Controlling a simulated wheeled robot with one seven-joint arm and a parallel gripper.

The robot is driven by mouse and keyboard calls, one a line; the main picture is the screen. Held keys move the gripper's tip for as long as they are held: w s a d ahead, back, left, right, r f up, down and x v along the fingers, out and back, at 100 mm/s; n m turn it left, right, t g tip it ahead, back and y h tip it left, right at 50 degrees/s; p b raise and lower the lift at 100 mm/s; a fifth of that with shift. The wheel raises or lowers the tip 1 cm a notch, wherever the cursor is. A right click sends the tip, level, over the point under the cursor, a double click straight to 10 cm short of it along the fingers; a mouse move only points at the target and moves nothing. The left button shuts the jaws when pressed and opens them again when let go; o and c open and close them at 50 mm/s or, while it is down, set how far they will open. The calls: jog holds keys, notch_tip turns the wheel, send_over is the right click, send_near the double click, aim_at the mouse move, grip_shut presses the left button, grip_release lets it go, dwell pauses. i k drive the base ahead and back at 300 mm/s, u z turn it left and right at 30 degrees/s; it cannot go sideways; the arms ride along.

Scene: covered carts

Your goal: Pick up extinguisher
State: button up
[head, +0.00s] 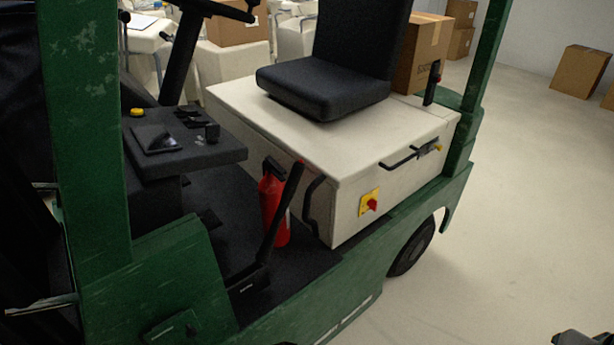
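A red fire extinguisher (269,208) with a black top stands upright on the dark floor of a green cart, beside the front of the white seat box. A black lever (281,215) stands in front of it and hides part of its body. A small dark part at the bottom right corner (580,338) looks like the end of my gripper, apart from the cart and far to the right of the extinguisher. It is mostly cut off by the frame edge, and its fingers cannot be made out.
The cart has a green front post (85,130), a green rear post (487,55), a black seat (325,75) and a dark control panel (185,145) around the extinguisher. Cardboard boxes (580,71) stand at the back. The pale floor (520,200) at right is clear.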

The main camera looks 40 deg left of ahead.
aim_at(271, 187)
jog(key=u, duration=0.7)
jog(key=i, duration=1.1)
jog(key=u, duration=1.5)
jog(key=i, duration=0.5)
jog(key=u, duration=0.4)
